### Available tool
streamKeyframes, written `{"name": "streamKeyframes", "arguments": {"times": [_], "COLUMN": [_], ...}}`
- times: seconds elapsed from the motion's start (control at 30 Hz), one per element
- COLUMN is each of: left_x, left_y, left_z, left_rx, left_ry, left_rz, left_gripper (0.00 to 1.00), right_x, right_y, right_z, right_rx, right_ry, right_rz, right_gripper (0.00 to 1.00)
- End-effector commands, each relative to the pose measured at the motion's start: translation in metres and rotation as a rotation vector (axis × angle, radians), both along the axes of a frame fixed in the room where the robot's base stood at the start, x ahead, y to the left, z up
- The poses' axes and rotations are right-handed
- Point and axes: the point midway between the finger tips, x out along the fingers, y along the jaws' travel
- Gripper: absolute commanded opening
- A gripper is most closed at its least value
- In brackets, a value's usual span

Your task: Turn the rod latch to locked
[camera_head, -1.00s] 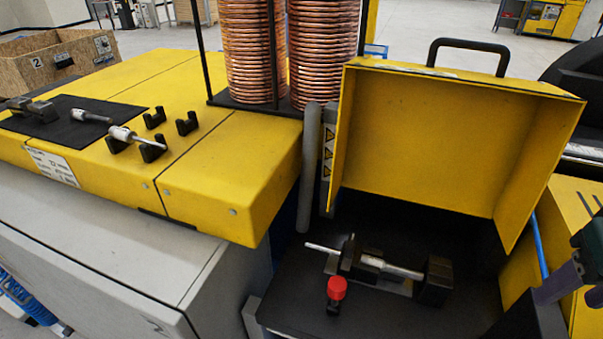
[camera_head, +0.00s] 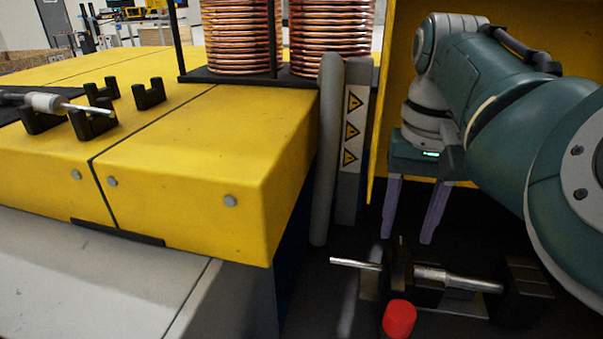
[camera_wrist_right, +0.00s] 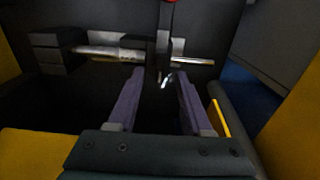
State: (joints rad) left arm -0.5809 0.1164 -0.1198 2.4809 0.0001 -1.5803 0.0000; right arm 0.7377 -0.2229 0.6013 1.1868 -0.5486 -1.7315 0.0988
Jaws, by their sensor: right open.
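The rod latch, a silver rod (camera_head: 445,278) in black blocks (camera_head: 524,290), lies low in the dark bay under the raised yellow cover. A red knob (camera_head: 398,319) stands in front of it. My right gripper (camera_head: 408,238) is open and empty, pointing down above and behind the rod, with its purple fingers apart. In the right wrist view the rod (camera_wrist_right: 105,52) runs across beyond the two fingertips (camera_wrist_right: 160,75), and a small upright black part (camera_wrist_right: 165,40) stands between them in the picture. I cannot tell whether anything touches. My left gripper is not in view.
The yellow bench (camera_head: 200,165) fills the left, with black holders (camera_head: 92,118) and another rod on it. Copper coils (camera_head: 240,35) stand behind. A grey post (camera_head: 328,150) and warning-sign panel (camera_head: 351,130) border the bay on the left. The yellow cover (camera_head: 398,50) rises behind my arm.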

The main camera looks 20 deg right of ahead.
Motion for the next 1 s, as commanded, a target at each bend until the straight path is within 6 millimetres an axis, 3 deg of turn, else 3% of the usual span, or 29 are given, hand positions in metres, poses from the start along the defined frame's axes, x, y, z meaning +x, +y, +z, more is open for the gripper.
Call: {"name": "streamKeyframes", "arguments": {"times": [0.2,0.57,1.0], "left_x": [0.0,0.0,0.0], "left_y": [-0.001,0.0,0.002], "left_z": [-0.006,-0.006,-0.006], "left_rx": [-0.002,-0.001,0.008], "left_ry": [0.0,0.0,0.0], "left_rz": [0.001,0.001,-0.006], "left_gripper": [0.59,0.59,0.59], "right_x": [0.0,0.0,0.0], "right_y": [0.0,0.0,0.0], "right_z": [-0.03,-0.035,-0.034], "right_rx": [0.001,-0.001,-0.001], "right_ry": [0.001,-0.002,-0.002], "right_rz": [0.001,0.0,0.0], "right_gripper": [0.5,0.49,0.0]}}
